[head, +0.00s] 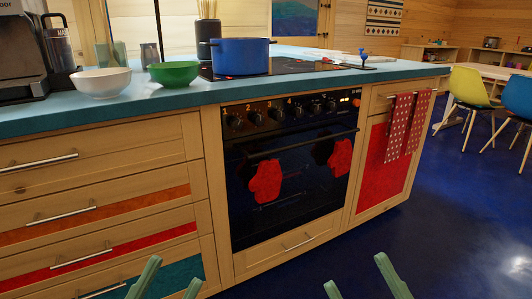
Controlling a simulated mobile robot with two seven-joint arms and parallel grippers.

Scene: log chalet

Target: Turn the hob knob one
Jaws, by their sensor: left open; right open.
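The hob knob one (235,122) is a dark round knob at the left end of the black oven control panel, below a small orange "1". Several similar numbered knobs run to its right. The knob's pointer is too small to read. My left gripper (174,273) is open at the bottom edge, low in front of the drawers. My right gripper (357,273) is open at the bottom edge, in front of the blue floor. Both are empty, well below the knobs and touching nothing that I can see.
The black hob (300,66) is set in the blue worktop (150,104), with a blue pot (240,57) on it. White and green bowls stand to the left. Red oven mitts (265,181) show at the oven front. A spotted towel (398,128) hangs right.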

